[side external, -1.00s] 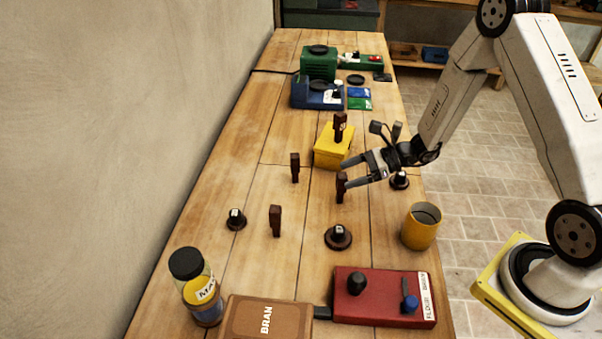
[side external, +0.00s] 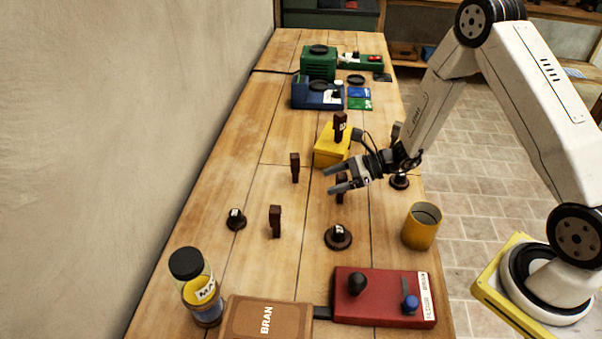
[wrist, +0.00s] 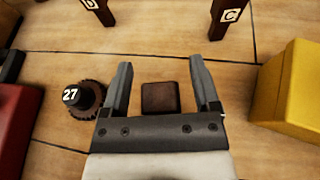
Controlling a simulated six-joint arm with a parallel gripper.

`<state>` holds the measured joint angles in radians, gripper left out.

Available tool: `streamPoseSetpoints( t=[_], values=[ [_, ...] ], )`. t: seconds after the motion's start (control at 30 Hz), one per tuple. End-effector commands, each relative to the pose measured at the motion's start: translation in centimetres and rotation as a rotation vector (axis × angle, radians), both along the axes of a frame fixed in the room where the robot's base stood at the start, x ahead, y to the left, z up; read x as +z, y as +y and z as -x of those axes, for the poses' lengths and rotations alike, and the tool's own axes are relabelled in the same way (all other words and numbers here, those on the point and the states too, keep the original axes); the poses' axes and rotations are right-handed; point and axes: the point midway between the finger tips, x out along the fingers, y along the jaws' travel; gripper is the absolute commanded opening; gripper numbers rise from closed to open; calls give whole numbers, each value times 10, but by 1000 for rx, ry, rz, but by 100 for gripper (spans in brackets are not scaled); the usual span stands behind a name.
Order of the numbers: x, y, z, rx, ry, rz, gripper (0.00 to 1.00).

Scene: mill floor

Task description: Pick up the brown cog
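A brown cog (side external: 338,237) with a dark knob lies flat on the bench, left of the yellow mug. It appears to be the brown toothed piece marked 27 (wrist: 83,96) in the wrist view, left of the fingers. Two darker cogs also lie on the bench, one at left (side external: 236,220) and one near the right edge (side external: 399,181). My gripper (side external: 331,181) is open and empty above the bench, beyond the brown cog. In the wrist view, a brown upright block (wrist: 160,99) shows between the spread fingers (wrist: 161,75).
Upright brown blocks (side external: 275,221) (side external: 295,167) stand at left. A yellow box (side external: 331,156) with another block on top stands behind my gripper. The yellow mug (side external: 421,228), red control box (side external: 384,305), brown BRAN box (side external: 265,318) and jar (side external: 196,288) occupy the near end.

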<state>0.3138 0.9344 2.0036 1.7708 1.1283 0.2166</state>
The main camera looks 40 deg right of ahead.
Motion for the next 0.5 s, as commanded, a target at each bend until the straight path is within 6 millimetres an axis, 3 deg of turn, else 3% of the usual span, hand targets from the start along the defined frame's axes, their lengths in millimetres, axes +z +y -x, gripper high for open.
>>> streamPoseSetpoints(
  t=[0.03, 0.2, 0.23, 0.5],
  values=[
    [0, 0, 0, 0, 0, 0, 60],
    [0, 0, 0, 0, 0, 0, 6],
    [0, 0, 0, 0, 0, 0, 0],
    [0, 0, 0, 0, 0, 0, 0]
  ],
)
